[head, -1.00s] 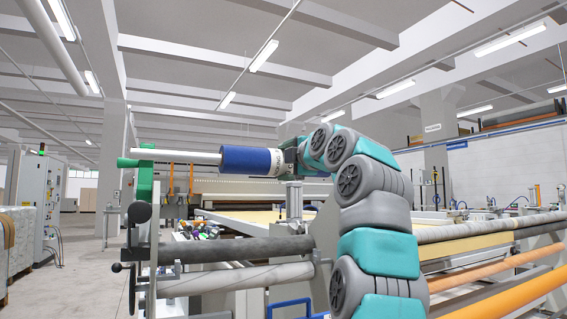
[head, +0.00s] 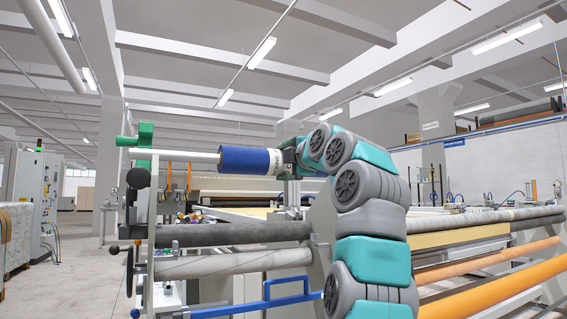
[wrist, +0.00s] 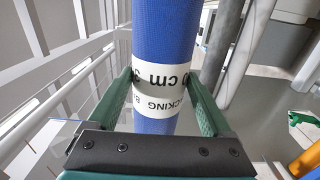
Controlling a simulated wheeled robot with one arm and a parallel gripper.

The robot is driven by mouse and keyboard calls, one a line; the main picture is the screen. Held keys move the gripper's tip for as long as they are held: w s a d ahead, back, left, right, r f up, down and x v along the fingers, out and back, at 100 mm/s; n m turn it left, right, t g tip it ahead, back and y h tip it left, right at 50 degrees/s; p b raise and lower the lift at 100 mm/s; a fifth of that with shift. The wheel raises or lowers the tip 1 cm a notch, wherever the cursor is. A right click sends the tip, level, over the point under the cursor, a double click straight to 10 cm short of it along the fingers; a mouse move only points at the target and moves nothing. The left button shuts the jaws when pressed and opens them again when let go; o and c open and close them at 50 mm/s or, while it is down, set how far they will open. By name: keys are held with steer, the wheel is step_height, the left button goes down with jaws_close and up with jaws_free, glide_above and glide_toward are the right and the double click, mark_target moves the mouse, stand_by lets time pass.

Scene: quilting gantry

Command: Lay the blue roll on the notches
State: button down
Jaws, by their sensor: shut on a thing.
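The blue roll (head: 245,159) lies nearly level in the head view, with a white core tube (head: 180,155) sticking out of its left end. My gripper (head: 287,160) is shut on its right end. In the wrist view my gripper's green fingers (wrist: 160,88) stand on either side of the blue roll (wrist: 165,35), at its white printed band (wrist: 160,84). A green bracket (head: 145,135) tops the stand at left. The tube's left end shows just below it; I cannot tell whether they touch. No notch shows clearly, and the right-hand support is hidden behind my arm.
Below the blue roll, a dark grey roll (head: 235,234) and a light grey roll (head: 230,264) span the frame. A blue rail (head: 245,304) is in front. Orange rolls (head: 500,290) lie at right. A control cabinet (head: 30,190) stands at left beside open floor.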

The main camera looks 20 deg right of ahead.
steer(key=shift+f+b, duration=1.85)
steer(key=shift+f, duration=0.2)
jaws_free()
steer(key=s+b, duration=0.1)
steer(key=s, duration=0.6)
steer(key=shift+s+d+b, duration=0.2)
steer(key=shift+s+b, duration=0.1)
steer(key=shift+s, duration=0.1)
